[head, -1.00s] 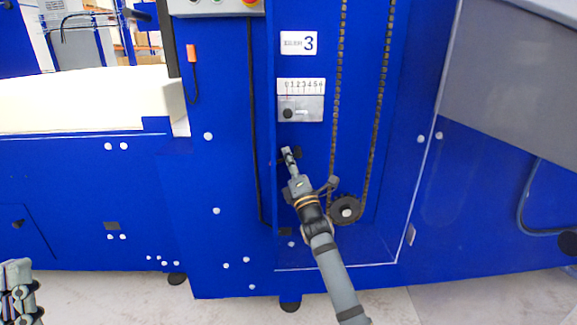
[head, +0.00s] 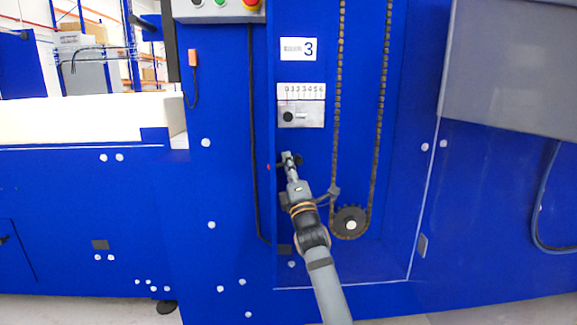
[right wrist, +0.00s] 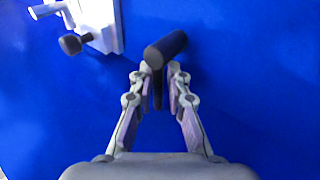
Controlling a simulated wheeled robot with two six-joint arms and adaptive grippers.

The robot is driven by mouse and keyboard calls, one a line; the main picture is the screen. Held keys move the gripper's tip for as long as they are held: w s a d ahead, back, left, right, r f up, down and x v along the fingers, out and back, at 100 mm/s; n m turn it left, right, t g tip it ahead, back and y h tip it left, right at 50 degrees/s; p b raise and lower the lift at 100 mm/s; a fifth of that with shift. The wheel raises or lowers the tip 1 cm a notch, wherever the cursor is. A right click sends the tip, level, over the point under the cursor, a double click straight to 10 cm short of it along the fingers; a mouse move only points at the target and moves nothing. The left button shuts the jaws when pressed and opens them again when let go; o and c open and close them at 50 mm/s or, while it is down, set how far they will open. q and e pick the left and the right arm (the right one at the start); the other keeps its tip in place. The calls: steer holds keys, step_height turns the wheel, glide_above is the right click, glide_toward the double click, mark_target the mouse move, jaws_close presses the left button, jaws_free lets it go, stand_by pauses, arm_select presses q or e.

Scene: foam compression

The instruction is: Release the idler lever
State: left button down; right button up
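The idler lever shows as a dark knob (head: 298,160) on the blue machine face, below the numbered scale plate. In the right wrist view its dark cylindrical grip (right wrist: 166,48) lies tilted just beyond my fingertips. A thin dark part of it runs down between the two fingers. My right gripper (head: 289,158) reaches up to it from below; its fingers (right wrist: 159,78) are drawn close together around that thin part. Contact on both sides is hard to make out. My left gripper is out of view.
A chain runs down to a sprocket (head: 350,223) right of my right arm. The scale plate (head: 301,114) with a black knob is above the gripper. A grey box (head: 500,65) juts out at upper right. White foam (head: 85,120) lies at left.

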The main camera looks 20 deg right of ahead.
steer(key=shift+o, duration=1.1)
steer(key=shift+r, duration=0.1)
steer(key=v, duration=1.2)
